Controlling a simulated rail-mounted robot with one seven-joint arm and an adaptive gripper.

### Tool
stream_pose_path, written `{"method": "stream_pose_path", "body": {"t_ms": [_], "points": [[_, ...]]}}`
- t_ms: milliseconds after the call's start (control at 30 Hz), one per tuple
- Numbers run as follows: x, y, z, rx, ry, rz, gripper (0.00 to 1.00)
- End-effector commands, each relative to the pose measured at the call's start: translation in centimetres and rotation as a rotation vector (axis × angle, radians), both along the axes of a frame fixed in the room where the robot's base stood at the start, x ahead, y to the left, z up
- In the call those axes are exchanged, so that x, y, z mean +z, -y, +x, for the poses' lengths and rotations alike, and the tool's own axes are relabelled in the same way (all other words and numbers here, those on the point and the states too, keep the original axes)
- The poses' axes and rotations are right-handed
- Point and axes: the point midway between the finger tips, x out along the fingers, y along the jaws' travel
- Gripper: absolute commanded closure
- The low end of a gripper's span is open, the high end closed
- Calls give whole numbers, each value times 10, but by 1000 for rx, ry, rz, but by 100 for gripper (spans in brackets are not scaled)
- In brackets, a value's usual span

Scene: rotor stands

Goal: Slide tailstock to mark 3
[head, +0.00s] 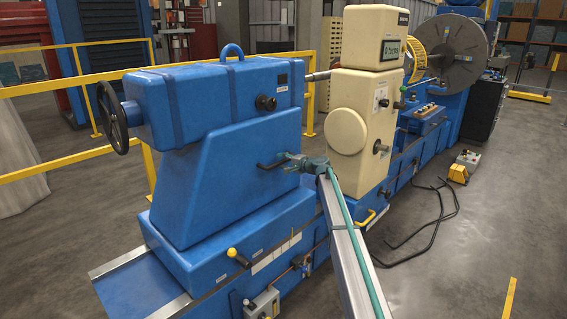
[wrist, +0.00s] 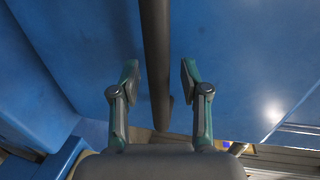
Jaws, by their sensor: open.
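The blue tailstock (head: 225,165) stands on the bed at the front left, with a black handwheel (head: 112,117) on its left end. A dark bar handle (head: 270,164) sticks out from its side. My gripper (head: 291,160) is at this handle, on the near side of the tailstock. In the wrist view, the handle (wrist: 155,35) runs between the two spread fingers of my gripper (wrist: 158,75), with gaps on both sides. A pale strip (head: 272,256) lies along the bed below the tailstock; any marks on it are too small to read.
A cream headstock-like column (head: 360,130) stands just right of the tailstock. A yellow-knobbed lever (head: 238,257) sits low on the tailstock base. Yellow railings (head: 70,160) run behind. Black cables (head: 430,225) lie on the floor at right. Bare bed rails (head: 135,285) show at the left end.

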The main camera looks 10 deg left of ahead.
Motion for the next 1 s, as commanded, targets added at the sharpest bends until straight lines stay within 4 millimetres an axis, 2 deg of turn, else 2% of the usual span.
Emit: {"method": "stream_pose_path", "body": {"t_ms": [167, 333, 733, 1000], "points": [[0, 3, -3, 1, -1, -1, 54], [3, 14, -14, 1, -1, -1, 54], [18, 73, -56, -2, 0, 0, 54], [24, 95, -70, -2, 1, 1, 54]]}}
